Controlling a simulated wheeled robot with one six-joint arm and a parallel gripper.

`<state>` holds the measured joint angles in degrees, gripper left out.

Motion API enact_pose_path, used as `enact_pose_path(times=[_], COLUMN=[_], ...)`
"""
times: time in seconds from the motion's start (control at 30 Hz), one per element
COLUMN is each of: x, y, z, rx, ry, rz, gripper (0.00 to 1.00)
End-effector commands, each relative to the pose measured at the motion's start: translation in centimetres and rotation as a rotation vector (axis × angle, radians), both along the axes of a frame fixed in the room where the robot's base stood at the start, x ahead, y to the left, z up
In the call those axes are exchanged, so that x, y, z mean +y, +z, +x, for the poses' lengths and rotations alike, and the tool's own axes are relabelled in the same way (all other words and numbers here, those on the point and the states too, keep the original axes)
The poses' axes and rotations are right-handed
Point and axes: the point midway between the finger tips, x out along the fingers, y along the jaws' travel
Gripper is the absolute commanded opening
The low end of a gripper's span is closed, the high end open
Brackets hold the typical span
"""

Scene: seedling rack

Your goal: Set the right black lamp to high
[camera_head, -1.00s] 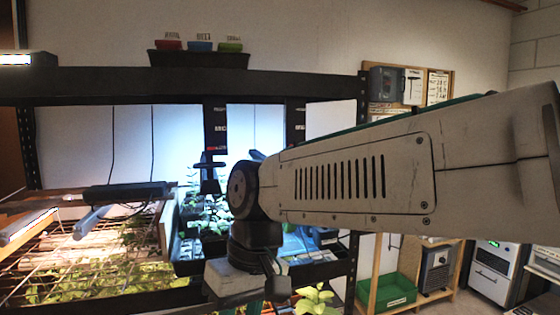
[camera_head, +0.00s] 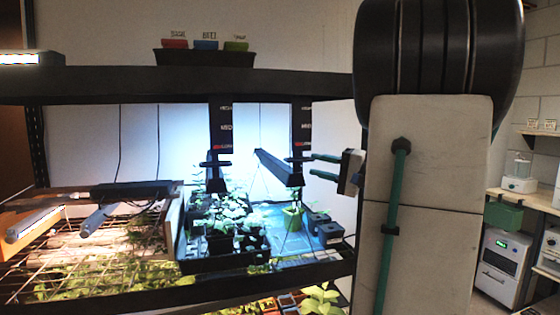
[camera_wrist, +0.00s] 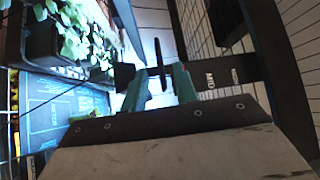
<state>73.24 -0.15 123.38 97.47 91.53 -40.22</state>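The right black lamp (camera_head: 278,168) hangs as a long dark bar over the lit shelf. Its black upright (camera_head: 301,115) carries height labels; a dark slider handle (camera_head: 298,159) sits at the lowest, red-marked one. My gripper (camera_head: 313,166) is just right of this handle, its two teal fingers apart and pointing left at it. In the wrist view, the fingers (camera_wrist: 161,82) are spread with the thin dark handle (camera_wrist: 160,58) in line with the gap between them. I cannot tell whether they touch it. The label MED shows on the upright (camera_wrist: 222,78) there.
A second upright (camera_head: 220,130) with its own handle (camera_head: 216,165) stands to the left. Potted seedlings (camera_head: 230,240) stand below the lamps. A thick black shelf beam (camera_head: 150,85) runs above. A wire mesh bed (camera_head: 90,255) lies left.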

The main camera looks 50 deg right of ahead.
Motion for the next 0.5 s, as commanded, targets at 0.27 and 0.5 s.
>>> enact_pose_path(times=[0.27,0.5], x=[1.0,1.7], y=[0.6,0.9], z=[3.9,6.7], rx=[-0.003,-0.002], ry=[0.002,0.001], rz=[-0.001,0.000], gripper=[0.29,0.29])
